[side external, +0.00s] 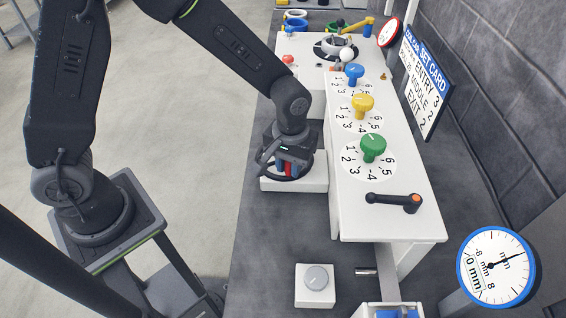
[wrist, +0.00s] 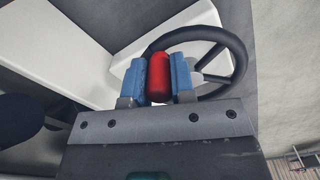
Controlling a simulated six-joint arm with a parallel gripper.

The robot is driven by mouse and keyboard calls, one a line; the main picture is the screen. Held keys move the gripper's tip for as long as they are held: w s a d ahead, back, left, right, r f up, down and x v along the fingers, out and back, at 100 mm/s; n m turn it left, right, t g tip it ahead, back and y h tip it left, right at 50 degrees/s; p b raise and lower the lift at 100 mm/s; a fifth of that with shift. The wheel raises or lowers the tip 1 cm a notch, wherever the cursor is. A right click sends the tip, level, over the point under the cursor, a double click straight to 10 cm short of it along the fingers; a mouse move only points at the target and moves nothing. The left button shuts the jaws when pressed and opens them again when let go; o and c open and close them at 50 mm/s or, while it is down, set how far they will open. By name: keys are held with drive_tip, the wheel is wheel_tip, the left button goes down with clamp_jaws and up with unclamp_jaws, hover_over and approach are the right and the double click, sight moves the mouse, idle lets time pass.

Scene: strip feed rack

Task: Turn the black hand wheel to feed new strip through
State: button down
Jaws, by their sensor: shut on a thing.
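The black hand wheel (wrist: 238,58) lies on a white block at the front of the rack; in the side view its rim (side external: 303,174) shows below my wrist. A red handle (wrist: 159,78) stands up from the wheel. My gripper (wrist: 159,76) has blue finger pads on both sides of the red handle and is shut on it. In the side view my gripper (side external: 288,166) is over the wheel, and my wrist hides much of the wheel. The strip (side external: 386,272) shows as a grey band at the lower right.
Blue (side external: 354,72), yellow (side external: 362,103) and green (side external: 373,146) knobs on numbered dials stand on the white housing beside my arm. A black lever (side external: 392,201) lies near its front end. A grey knob (side external: 317,277) sits on a white box. A blue-rimmed gauge (side external: 496,267) is at lower right. A sign (side external: 422,78) hangs behind.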

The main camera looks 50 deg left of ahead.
drive_tip(key=shift+w+d+r+n, duration=0.15)
drive_tip(key=shift+w+n, duration=0.2)
drive_tip(key=shift+n, duration=0.4)
drive_tip(key=shift+w+d+f+n, duration=0.1)
drive_tip(key=shift+w+n, duration=0.2)
drive_tip(key=shift+n, duration=0.5)
drive_tip(key=shift+w+d+r+n, duration=0.15)
drive_tip(key=shift+w+n, duration=0.2)
drive_tip(key=shift+n, duration=0.4)
drive_tip(key=shift+w+f, duration=0.1)
drive_tip(key=c, duration=1)
unclamp_jaws()
drive_tip(key=shift+o, duration=0.2)
wheel_tip(320, 180, up, 14)
drive_tip(key=shift+f, duration=0.15)
